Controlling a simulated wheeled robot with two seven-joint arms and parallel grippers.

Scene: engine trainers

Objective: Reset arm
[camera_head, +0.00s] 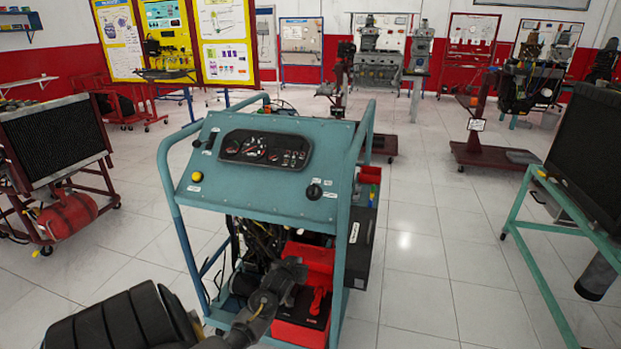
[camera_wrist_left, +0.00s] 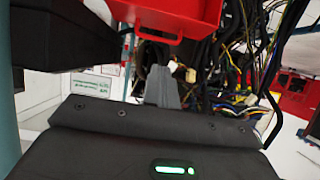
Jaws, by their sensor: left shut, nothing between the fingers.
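My left arm comes in from the bottom left of the head view, and its gripper (camera_head: 293,270) is at the lower opening of the teal engine trainer (camera_head: 260,178), in front of a red box (camera_head: 308,258). In the left wrist view the gripper (camera_wrist_left: 162,80) has its fingers together with nothing between them. The red box (camera_wrist_left: 172,14) appears just beyond and above the fingers there; I cannot tell whether they touch it. Wires (camera_wrist_left: 240,60) hang to the right of the fingers. My right gripper is not in view.
A radiator trainer (camera_head: 58,140) with a red tank stands at left. A green-framed stand with a black panel (camera_head: 590,150) is at right. The tiled floor (camera_head: 415,265) between the teal trainer and that stand is clear. Display boards line the back wall.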

